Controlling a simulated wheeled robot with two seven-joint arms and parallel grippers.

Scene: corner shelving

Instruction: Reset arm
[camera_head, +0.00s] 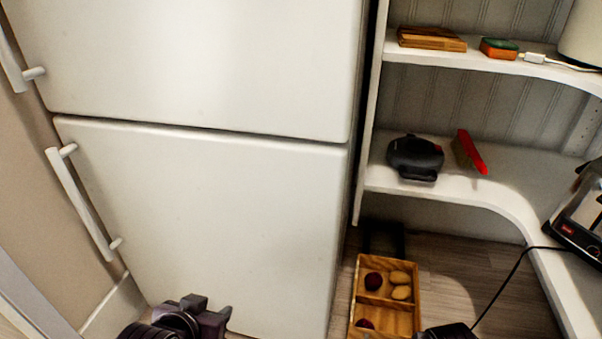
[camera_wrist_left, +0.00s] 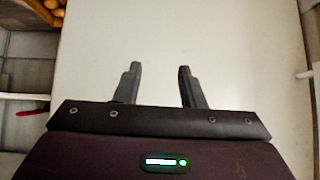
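My left gripper (camera_head: 207,309) shows at the bottom left of the head view, low in front of the white fridge. In the left wrist view the left gripper (camera_wrist_left: 157,82) has its two dark fingers apart, with nothing between them and the plain white fridge face (camera_wrist_left: 240,45) beyond. A small dark part of my right arm (camera_head: 448,331) shows at the bottom edge of the head view. The fingers of my right gripper cannot be made out.
The white fridge (camera_head: 200,215) fills the left, with handles on its left side. A wooden crate (camera_head: 385,305) with produce stands on the floor. Corner shelves (camera_head: 450,187) hold a black appliance (camera_head: 415,157), a red-edged item (camera_head: 470,152) and a toaster (camera_head: 580,215) with a cord.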

